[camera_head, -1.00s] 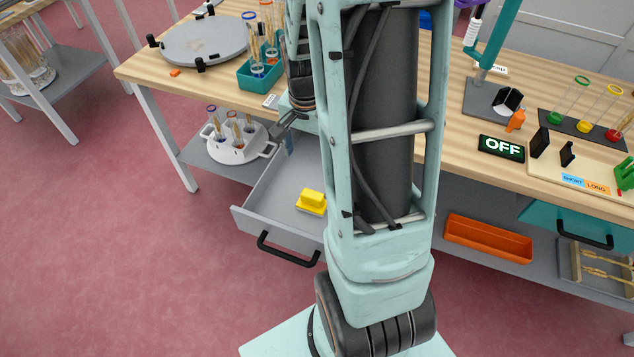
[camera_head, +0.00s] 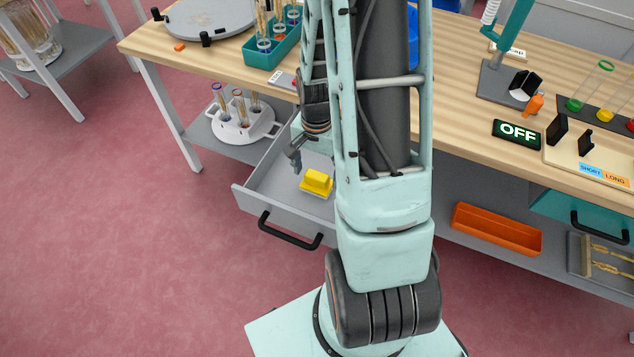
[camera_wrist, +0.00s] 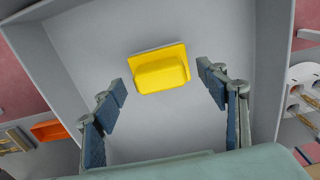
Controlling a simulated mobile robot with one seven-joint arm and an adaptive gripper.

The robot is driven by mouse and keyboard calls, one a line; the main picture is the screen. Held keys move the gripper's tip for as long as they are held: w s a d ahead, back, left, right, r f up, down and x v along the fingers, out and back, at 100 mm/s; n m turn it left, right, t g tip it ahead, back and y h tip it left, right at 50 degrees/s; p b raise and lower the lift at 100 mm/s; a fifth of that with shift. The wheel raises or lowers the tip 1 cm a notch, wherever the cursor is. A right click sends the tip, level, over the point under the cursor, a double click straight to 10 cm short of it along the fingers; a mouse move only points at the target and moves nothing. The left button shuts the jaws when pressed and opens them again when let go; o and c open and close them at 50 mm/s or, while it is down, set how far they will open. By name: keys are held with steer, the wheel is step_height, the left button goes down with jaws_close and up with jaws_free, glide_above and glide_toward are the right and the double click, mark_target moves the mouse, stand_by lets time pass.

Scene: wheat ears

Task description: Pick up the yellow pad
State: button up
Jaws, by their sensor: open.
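The yellow pad (camera_head: 317,182) lies on the floor of the open grey drawer (camera_head: 262,199). It is a flat yellow base with a raised yellow block on top. In the wrist view the pad (camera_wrist: 162,70) is near the upper middle, beyond my fingertips and centred between them. My gripper (camera_wrist: 162,86) is open and empty, its two blue-padded fingers spread either side of the pad without visible contact. In the head view my gripper (camera_head: 296,160) is over the drawer, just left of and above the pad; part of it is hidden behind my arm.
The drawer walls surround the pad, with a black handle (camera_head: 290,232) at the front. A white rack with tubes (camera_head: 241,122) stands on the shelf to the left. The wooden tabletop (camera_head: 452,118) overhangs behind. An orange tray (camera_head: 497,229) is at the right.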

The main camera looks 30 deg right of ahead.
steer(key=shift+f, duration=0.9)
steer(key=c, duration=1.3)
steer(key=shift+o, duration=0.2)
steer(key=shift+r, duration=0.2)
